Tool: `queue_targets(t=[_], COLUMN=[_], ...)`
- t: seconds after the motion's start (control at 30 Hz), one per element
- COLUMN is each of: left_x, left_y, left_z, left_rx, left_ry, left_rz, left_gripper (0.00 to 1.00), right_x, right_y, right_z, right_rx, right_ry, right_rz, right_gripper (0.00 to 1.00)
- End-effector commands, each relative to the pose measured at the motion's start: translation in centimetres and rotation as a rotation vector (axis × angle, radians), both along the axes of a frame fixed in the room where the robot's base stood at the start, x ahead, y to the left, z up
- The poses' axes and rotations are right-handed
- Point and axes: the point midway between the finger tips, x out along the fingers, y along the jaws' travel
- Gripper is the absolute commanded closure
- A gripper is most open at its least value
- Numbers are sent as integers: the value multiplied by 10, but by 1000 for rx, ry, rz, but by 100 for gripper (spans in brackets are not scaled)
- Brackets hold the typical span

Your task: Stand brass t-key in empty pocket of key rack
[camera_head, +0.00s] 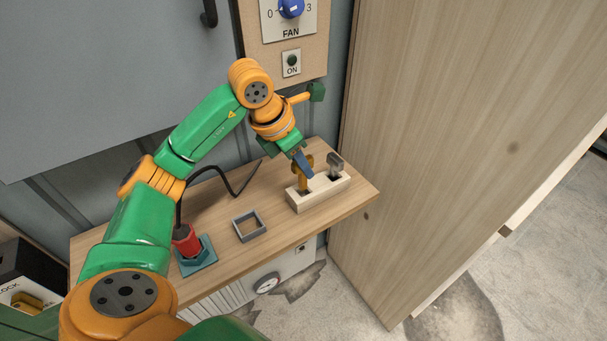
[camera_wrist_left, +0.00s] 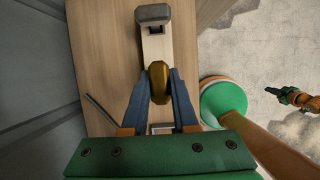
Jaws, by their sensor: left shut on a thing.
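The brass t-key (camera_head: 303,186) is upright at the left end of the pale wooden key rack (camera_head: 322,195). My left gripper (camera_head: 303,165) is shut on it from above. In the left wrist view the key's rounded brass head (camera_wrist_left: 159,82) is between the blue fingers, over the near end of the rack (camera_wrist_left: 156,48). The key's lower end meets the rack top; I cannot tell how deep it sits in the pocket. A grey key (camera_head: 336,162) stands in the rack's other pocket. My right gripper is probably the small green and orange part (camera_wrist_left: 291,97) in the wrist view.
The wooden shelf (camera_head: 278,222) also holds a grey square frame (camera_head: 249,226) and a red-handled item (camera_head: 186,241) on a blue-green base. A black cable runs behind. A tall wooden panel (camera_head: 450,130) rises right of the shelf. A fan control panel (camera_head: 290,40) is above.

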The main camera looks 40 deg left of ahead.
Motion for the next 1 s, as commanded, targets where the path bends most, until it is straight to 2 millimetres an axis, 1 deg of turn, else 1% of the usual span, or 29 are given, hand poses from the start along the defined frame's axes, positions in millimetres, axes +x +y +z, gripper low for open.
queue_targets(t=[0.07, 0.1, 0.2, 0.27, 0.47, 0.6, 0.63, 0.67, 0.7, 0.73, 1.0], left_x=[7, 5, 5, 6, 6, 6, 6, 6, 6, 6, 6], left_y=[3, 3, 3, 3, 2, 3, 2, 2, 2, 2, 2], left_z=[-11, -20, -35, -39, -39, -44, -42, -42, -42, -42, -40], left_rx=[0, 1, 1, 1, 0, 0, 0, 0, 0, 0, 0], left_ry=[4, 7, 4, 2, 0, -1, 0, 0, 0, 0, 0], left_rz=[1, -1, -1, -1, -1, -1, -1, -1, -1, -1, -1], left_gripper=[100, 100, 100, 100, 100, 100, 65, 57, 46, 43, 43], right_x=[0, 0, 0, 0, 0, 0, 0, 0, 0, 0, 0], right_y=[0, 0, 0, 0, -1, -2, -2, -2, -3, -3, -3], right_z=[1, 2, 3, 3, 2, -2, -1, 0, 0, 0, 1], right_rx=[0, 0, 0, 0, -1, -3, -3, -4, -4, -4, -5], right_ry=[0, 0, 0, 0, 0, 0, 0, 0, 0, 0, 0], right_rz=[0, 0, 0, 0, 1, 1, 1, 1, 1, 1, 1], right_gripper=[100, 100, 100, 100, 100, 100, 100, 100, 100, 100, 100])
